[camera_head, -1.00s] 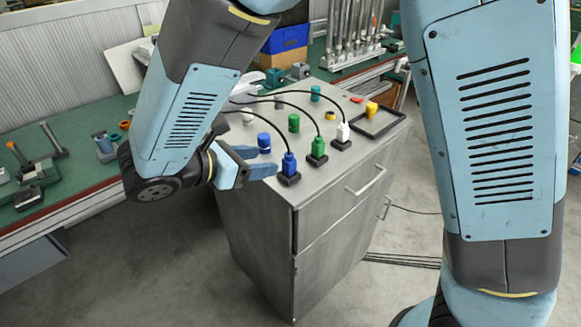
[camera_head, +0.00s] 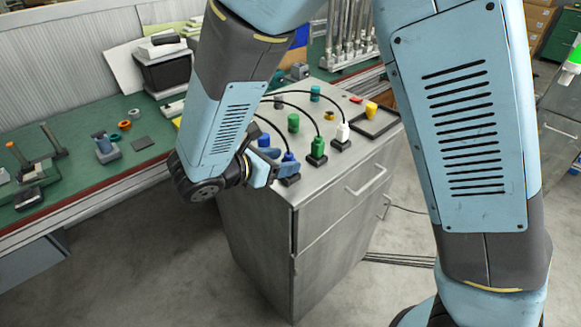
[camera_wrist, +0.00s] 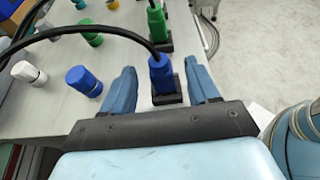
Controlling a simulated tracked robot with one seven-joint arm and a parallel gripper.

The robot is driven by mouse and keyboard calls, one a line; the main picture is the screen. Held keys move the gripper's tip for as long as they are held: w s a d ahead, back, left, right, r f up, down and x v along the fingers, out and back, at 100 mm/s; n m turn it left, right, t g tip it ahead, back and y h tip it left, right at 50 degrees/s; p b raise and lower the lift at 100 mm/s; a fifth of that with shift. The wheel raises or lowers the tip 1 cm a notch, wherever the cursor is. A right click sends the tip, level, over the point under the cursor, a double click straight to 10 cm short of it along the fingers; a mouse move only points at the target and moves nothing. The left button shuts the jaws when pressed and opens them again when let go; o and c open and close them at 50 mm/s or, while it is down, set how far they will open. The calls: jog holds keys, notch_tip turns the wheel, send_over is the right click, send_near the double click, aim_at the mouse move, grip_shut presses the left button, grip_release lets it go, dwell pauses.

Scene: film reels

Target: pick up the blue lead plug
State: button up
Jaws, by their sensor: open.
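The blue lead plug (camera_wrist: 161,76) stands in a black socket base on the grey cabinet top, with a black cable running from its top. In the head view the blue plug (camera_head: 289,163) is partly hidden by my gripper (camera_head: 272,165). In the wrist view my gripper (camera_wrist: 163,80) is open, with one blue finger on each side of the plug and its base. A gap shows between the plug and each finger. A separate blue knob-like piece (camera_wrist: 84,80) stands just outside the left finger, and also shows in the head view (camera_head: 263,141).
A green plug (camera_head: 317,147) and a white plug (camera_head: 342,132) stand in their sockets behind the blue one, with cables arching left. A black tray (camera_head: 378,123) holds a yellow piece. A white knob (camera_wrist: 29,73) stands at left. The cabinet's front edge is near my gripper.

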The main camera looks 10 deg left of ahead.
aim_at(286, 160)
jog(key=x, duration=0.4)
jog(key=shift+w+d+f, duration=0.1)
jog(key=shift+w+d, duration=0.1)
jog(key=c, duration=1.1)
